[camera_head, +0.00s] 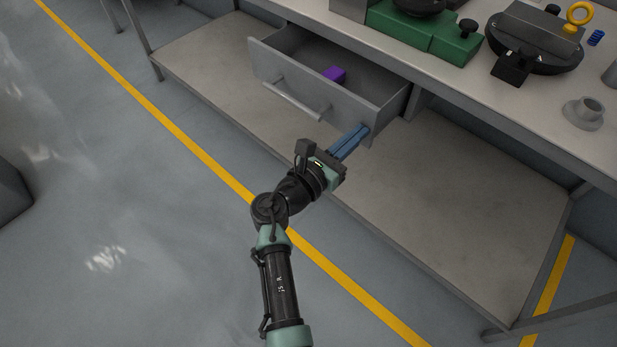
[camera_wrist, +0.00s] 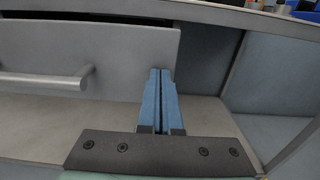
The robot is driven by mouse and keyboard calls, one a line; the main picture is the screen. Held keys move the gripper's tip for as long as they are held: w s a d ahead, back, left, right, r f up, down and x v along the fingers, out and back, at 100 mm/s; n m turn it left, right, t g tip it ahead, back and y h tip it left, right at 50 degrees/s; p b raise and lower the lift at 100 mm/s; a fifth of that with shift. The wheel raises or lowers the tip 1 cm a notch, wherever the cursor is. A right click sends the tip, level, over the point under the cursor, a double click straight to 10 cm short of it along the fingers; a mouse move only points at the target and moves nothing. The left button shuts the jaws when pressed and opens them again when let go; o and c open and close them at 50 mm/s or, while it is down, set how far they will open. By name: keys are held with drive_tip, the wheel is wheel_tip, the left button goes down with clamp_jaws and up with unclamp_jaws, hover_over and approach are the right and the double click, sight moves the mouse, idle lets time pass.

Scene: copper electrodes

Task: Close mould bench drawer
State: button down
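The mould bench drawer (camera_head: 318,99) is grey and stands pulled out below the bench top, so its inside shows in the head view. Its front has a bar handle (camera_head: 292,101) left of centre. In the wrist view, the drawer front (camera_wrist: 120,55) fills the upper left, with the handle (camera_wrist: 50,80) at far left. My gripper (camera_head: 362,130) is at the right end of the drawer front, to the right of the handle. In the wrist view, its two blue fingers (camera_wrist: 161,72) lie together with nothing between them. I cannot tell whether the tips touch the front.
A purple block (camera_head: 334,75) lies in the drawer. The bench top (camera_head: 465,75) holds a green mould block (camera_head: 425,35), a dark round device (camera_head: 535,42) and a grey cup-like part (camera_head: 583,112). A wide lower shelf (camera_head: 450,200) lies below.

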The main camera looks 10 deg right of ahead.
sight(386, 109)
drive_tip(key=b+x, duration=0.4)
drive_tip(key=x, duration=0.7)
drive_tip(key=shift+d, duration=0.15)
drive_tip(key=shift+s+a+p, duration=0.2)
drive_tip(key=shift+a+p, duration=0.1)
drive_tip(key=shift+a, duration=0.05)
drive_tip(key=p+v, duration=0.4)
drive_tip(key=v, duration=0.9)
